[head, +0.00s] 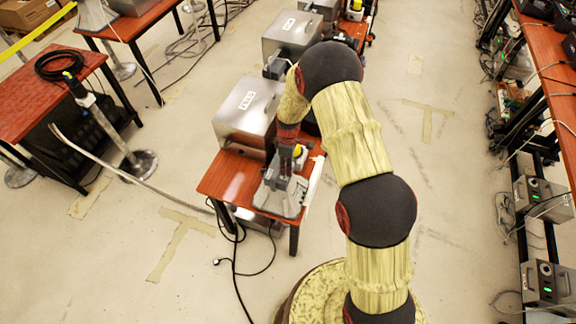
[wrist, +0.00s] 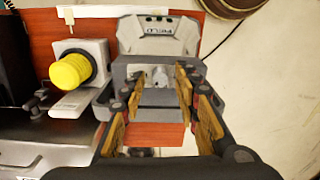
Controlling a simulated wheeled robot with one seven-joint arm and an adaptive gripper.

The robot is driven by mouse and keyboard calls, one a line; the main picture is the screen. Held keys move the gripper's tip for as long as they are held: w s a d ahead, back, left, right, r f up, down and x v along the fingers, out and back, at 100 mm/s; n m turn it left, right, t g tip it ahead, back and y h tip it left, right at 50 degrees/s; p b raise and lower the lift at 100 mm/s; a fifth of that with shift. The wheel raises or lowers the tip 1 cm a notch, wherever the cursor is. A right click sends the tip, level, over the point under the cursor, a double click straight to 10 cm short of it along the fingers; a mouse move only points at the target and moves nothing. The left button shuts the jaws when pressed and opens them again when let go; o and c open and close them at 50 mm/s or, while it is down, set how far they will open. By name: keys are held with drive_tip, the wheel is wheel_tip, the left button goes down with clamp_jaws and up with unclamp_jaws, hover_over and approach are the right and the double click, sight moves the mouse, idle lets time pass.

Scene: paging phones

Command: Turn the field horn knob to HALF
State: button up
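The grey field horn unit (wrist: 158,38), with a "FIELD" label on its back panel, lies on the red table top in the wrist view. In the head view its grey body (head: 287,203) sits at the table's near edge, partly covered by my gripper. A small pale knob (wrist: 160,78) shows at the unit's middle. My gripper (wrist: 164,85) has its two yellow-padded fingers apart, one on each side of the knob, with a visible gap. It points down over the unit in the head view (head: 282,178). The knob's setting marks are too small to read.
A pale box with a yellow round button (wrist: 70,71) stands left of the unit. A silver labelled case (head: 247,112) stands on the same table (head: 218,180) behind my gripper. Black cables hang near the table's front. Open floor lies to the right, before the equipment racks.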

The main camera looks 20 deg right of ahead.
clamp_jaws()
drive_tip(key=shift+w+n+b, duration=0.1)
drive_tip(key=shift+n+b, duration=0.2)
idle(0.3)
drive_tip(key=n+b, duration=0.1)
drive_tip(key=n, duration=0.1)
drive_tip(key=shift+n, duration=0.3)
drive_tip(key=shift+n+b, duration=0.85)
drive_tip(key=shift+n, duration=0.55)
drive_tip(key=shift+r, duration=0.1)
drive_tip(key=shift+o, duration=0.5)
unclamp_jaws()
drive_tip(key=shift+o, duration=0.3)
